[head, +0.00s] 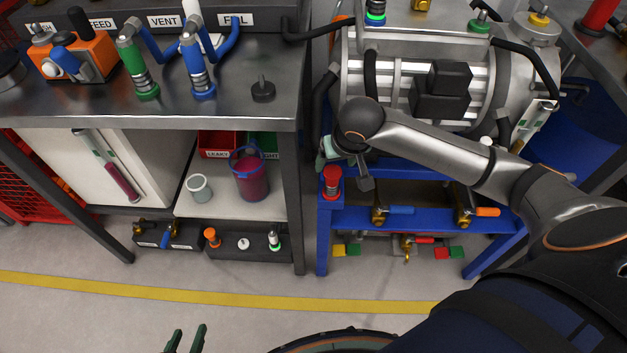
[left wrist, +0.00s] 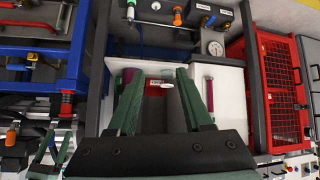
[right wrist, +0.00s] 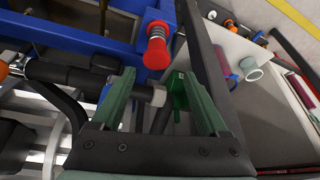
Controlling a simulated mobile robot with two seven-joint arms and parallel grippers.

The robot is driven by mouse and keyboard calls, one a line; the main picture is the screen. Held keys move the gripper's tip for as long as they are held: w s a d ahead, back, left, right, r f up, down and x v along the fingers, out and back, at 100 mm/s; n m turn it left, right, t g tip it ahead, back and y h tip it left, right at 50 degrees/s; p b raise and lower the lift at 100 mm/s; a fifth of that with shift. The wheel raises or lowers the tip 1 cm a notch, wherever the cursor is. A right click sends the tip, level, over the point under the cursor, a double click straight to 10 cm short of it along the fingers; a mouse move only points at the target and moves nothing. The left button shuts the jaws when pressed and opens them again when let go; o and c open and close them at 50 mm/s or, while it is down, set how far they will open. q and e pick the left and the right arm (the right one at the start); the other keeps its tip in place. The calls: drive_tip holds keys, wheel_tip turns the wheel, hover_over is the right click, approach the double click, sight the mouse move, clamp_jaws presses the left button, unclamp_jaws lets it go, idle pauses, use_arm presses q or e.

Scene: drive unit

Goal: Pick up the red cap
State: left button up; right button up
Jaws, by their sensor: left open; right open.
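The red cap (head: 331,176) sits upright on the front left corner of the blue frame under the silver drive unit. In the right wrist view the red cap (right wrist: 156,53), with a grey ribbed lower part, shows just beyond the open fingers. My right gripper (right wrist: 159,75) is open, with nothing gripped; a dark rod with a pale end (right wrist: 156,96) shows between its fingers. In the head view the right gripper (head: 328,152) is just above the red cap, partly hidden by its own wrist. My left gripper (head: 186,340) is open and empty, low over the floor, facing the workbench.
The steel workbench (head: 150,110) stands left of the blue frame; its leg (head: 292,200) is close to the cap. A purple-filled beaker (head: 250,177) and a small cup (head: 198,187) stand on its shelf. Brass valves (head: 380,214) sit right of the cap. The front floor is clear.

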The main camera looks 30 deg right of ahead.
sight(332, 170)
drive_tip(key=x, duration=0.2)
drive_tip(key=b+x, duration=0.1)
drive_tip(key=x, duration=0.1)
drive_tip(key=b+x, duration=0.1)
drive_tip(key=x, duration=0.1)
drive_tip(key=shift+w+d+f, duration=0.15)
drive_tip(key=shift+w+d, duration=0.05)
drive_tip(key=shift+d, duration=0.1)
drive_tip(key=shift+w+f+b, duration=0.2)
drive_tip(key=shift+f+b, duration=0.15)
drive_tip(key=shift+f, duration=0.05)
drive_tip(key=shift+w+d+f+b, duration=0.15)
drive_tip(key=shift+f+b, duration=0.3)
drive_tip(key=shift+f, duration=0.5)
drive_tip(key=b+x, duration=0.1)
drive_tip(key=x, duration=0.2)
use_arm(q)
drive_tip(key=w+a+r+t, duration=0.1)
drive_tip(key=w+r+t, duration=0.2)
drive_tip(key=w+r, duration=0.1)
drive_tip(key=shift+w+a+m+t, duration=0.15)
drive_tip(key=shift+w+m+t, duration=0.2)
drive_tip(key=shift+m+t, duration=0.05)
use_arm(e)
drive_tip(key=shift+c, duration=0.2)
clamp_jaws()
